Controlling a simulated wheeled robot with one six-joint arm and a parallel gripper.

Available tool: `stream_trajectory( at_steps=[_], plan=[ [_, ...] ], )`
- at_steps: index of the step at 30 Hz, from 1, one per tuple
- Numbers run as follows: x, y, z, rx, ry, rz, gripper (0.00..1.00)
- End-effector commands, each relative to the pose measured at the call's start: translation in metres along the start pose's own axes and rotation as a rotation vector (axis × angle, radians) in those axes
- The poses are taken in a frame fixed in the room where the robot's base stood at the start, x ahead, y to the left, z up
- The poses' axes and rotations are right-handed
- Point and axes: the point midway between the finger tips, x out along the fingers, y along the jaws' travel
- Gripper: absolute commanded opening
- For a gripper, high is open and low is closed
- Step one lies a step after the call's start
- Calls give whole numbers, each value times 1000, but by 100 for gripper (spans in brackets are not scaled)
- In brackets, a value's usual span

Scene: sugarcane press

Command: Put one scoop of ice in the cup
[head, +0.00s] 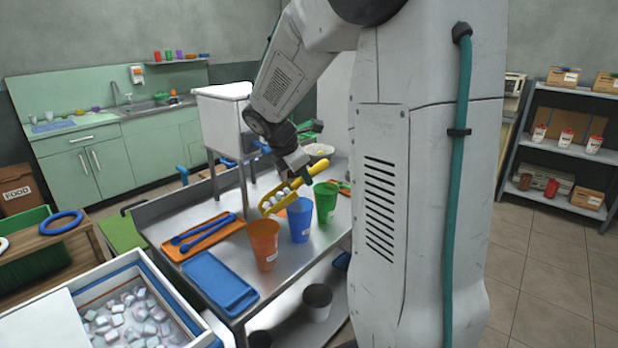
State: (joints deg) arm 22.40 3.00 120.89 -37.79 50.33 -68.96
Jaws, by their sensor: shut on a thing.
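My gripper (294,157) is shut on the yellow scoop (309,172) and holds it above the metal table. The scoop is tilted, with several ice cubes (279,196) in its bowl. The bowl is above and between the orange cup (264,243) and the blue cup (300,219), as seen in the head view. A green cup (326,200) stands behind the blue one to the right. All three cups stand upright; their insides are mostly not visible. The ice bin (83,290) at the lower left holds many ice cubes.
An orange tray (188,252) with blue tongs (207,229) and a blue tray (219,283) lie on the metal table (160,218) left of the cups. A white machine (222,110) stands behind. Shelves (560,146) stand far right.

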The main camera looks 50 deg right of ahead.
Motion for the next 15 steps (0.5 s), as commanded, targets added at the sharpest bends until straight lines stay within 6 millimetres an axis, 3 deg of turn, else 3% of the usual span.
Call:
stream_trajectory(
  at_steps=[15],
  plan=[
    [-42, 9, -40, -96, -458, 4, 0]
  ],
)
